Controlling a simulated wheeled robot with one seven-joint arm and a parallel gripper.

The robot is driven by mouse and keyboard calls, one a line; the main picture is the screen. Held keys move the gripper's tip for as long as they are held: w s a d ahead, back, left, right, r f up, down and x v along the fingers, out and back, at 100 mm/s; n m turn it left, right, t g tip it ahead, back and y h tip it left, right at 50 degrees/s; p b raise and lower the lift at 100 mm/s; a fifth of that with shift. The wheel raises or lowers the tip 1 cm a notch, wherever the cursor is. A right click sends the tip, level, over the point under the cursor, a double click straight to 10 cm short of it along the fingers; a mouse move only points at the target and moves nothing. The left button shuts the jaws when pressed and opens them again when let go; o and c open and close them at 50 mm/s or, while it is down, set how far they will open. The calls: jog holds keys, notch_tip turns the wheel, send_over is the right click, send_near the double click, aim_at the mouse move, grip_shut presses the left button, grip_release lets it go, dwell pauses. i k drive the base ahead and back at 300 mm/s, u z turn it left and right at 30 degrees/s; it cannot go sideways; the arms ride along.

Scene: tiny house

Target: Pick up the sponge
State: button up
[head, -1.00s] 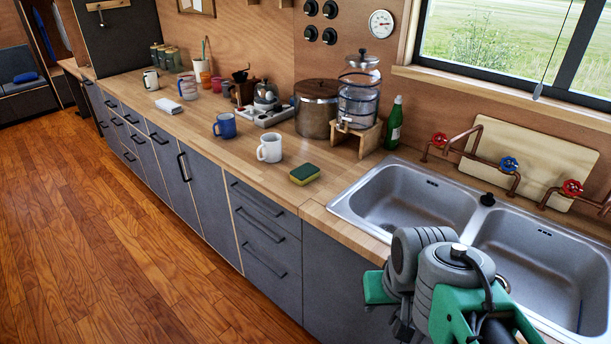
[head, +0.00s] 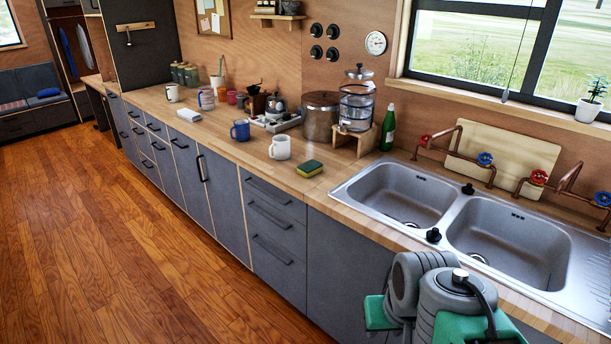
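The sponge (head: 310,169) is yellow with a green top and lies flat on the wooden counter (head: 335,203), left of the sink and just right of a white mug. Nothing touches it. My grey and green arm shows at the bottom right, in front of the sink and well apart from the sponge. The fingers of my gripper do not show in the head view.
A white mug (head: 280,147) and a blue mug (head: 240,130) stand left of the sponge. Behind are a large pot (head: 320,117), a glass dispenser (head: 356,108) and a green bottle (head: 388,128). The double sink (head: 405,195) is at right. The wooden floor (head: 130,240) is clear.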

aim_at(308, 169)
jog(key=u, duration=0.75)
jog(key=i, duration=0.8)
jog(key=u, duration=0.75)
jog(key=i, duration=1.7)
jog(key=z, duration=1.3)
jog(key=i, duration=0.5)
jog(key=z, duration=0.45)
